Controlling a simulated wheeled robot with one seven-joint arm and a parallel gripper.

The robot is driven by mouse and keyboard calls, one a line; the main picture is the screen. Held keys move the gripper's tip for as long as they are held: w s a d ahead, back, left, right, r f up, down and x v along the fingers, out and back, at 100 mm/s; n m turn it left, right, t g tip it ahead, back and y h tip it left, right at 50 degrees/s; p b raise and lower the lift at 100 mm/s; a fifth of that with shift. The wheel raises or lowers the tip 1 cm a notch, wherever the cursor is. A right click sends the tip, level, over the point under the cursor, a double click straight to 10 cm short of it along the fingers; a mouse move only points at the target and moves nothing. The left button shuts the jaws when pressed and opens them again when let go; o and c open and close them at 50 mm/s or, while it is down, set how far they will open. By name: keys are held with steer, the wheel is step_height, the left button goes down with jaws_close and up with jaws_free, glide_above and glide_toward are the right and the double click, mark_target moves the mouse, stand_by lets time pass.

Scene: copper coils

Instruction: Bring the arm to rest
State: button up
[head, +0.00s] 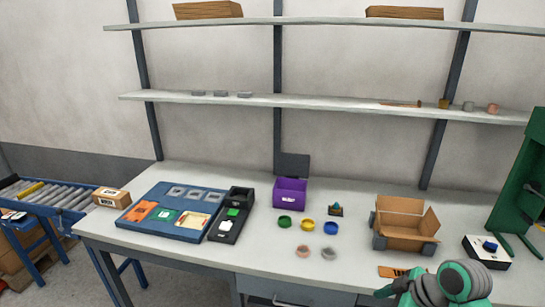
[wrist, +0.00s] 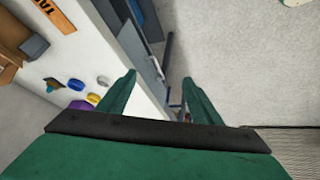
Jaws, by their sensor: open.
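My gripper (wrist: 158,77) shows in the wrist view with its two green fingers apart and nothing between them. It points down past the table's front edge, with the drawer fronts and the floor beyond the fingers. In the head view my green and grey arm (head: 455,284) is folded low at the bottom right, by the front edge of the table (head: 190,255). Its lower part is cut off by the frame, and the gripper cannot be made out clearly there.
An open cardboard box (head: 405,222) and an orange label strip (head: 393,271) lie near my arm. Coloured rings, a purple bin (head: 290,192) and a blue tray (head: 150,229) are farther left.

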steer(key=w+a+f+m+t+y, duration=0.1)
steer(key=w+a+t, duration=0.15)
steer(key=a, duration=0.35)
steer(key=w+a+f+m+t+y, duration=0.1)
steer(key=w+a+f+m+t, duration=0.1)
steer(key=w+a, duration=0.35)
steer(key=w+a+f+m+t, duration=0.1)
steer(key=w+a+t, duration=0.1)
steer(key=a, duration=0.6)
steer(key=s+a+f+m+t+h, duration=0.2)
steer(key=s+a+f+m+t, duration=0.15)
steer(key=a+f+m, duration=0.45)
steer(key=s+a+f+m+h, duration=0.1)
steer(key=s+a+f+h, duration=0.15)
steer(key=s, duration=0.85)
steer(key=s+a+f+m+h, duration=0.1)
steer(key=s+a+f+h, duration=0.15)
steer(key=s, duration=0.75)
steer(key=s+d+r+n, duration=0.2)
steer(key=s+r, duration=0.1)
steer(key=s, duration=0.6)
steer(key=s+d+r+n, duration=0.1)
steer(key=s+d+r, duration=0.1)
steer(key=s, duration=0.8)
steer(key=shift+d+r+n+t+y, duration=0.25)
steer(key=shift+r+n+t+y, duration=0.15)
steer(key=shift+r, duration=0.25)
